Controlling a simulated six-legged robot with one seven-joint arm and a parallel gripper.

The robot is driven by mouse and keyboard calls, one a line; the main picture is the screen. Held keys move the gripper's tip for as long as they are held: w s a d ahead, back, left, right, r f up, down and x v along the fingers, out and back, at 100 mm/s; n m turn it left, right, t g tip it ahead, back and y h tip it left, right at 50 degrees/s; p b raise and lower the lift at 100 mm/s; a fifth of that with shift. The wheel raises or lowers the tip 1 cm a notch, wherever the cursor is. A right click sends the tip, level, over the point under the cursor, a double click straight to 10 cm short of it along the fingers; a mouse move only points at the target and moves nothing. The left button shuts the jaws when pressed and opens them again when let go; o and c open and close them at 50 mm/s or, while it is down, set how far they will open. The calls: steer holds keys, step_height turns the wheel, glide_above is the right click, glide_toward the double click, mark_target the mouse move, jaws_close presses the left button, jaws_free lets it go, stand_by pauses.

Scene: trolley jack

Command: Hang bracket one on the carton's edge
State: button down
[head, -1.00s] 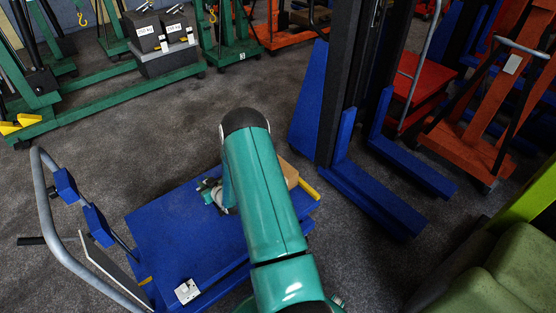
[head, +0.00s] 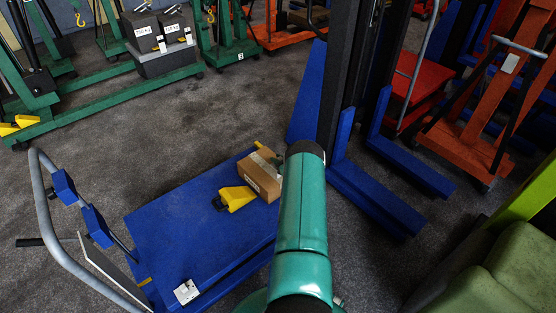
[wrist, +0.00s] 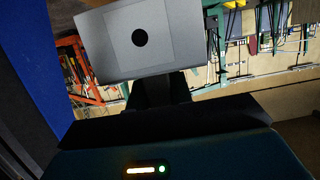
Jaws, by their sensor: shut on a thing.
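My gripper (wrist: 162,92) shows as a dark shape in the wrist view. It is shut on a flat grey plate with a round black hole, which I take to be bracket one (wrist: 112,46). The plate sits slightly tilted in the picture. In the head view my arm hides the gripper and the plate. The brown carton (head: 257,179) lies on the blue trolley platform (head: 180,240), just left of my arm, which may cover its right side. I cannot tell how far the plate is from the carton.
A yellow piece with a black part (head: 236,198) is beside the carton. A small white box (head: 186,291) is at the platform's front. A blue lift (head: 375,200) stands to the right. Grey floor (head: 210,120) behind the platform is clear.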

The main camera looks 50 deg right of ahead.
steer(key=shift+s, duration=0.15)
steer(key=shift+f, duration=4.7)
steer(key=shift+f, duration=0.25)
steer(key=c, duration=1.2)
jaws_free()
steer(key=shift+o, duration=0.2)
steer(key=v, duration=1.3)
steer(key=shift+s+a+r, duration=0.15)
steer(key=shift+s+r, duration=0.05)
steer(key=shift+s, duration=0.15)
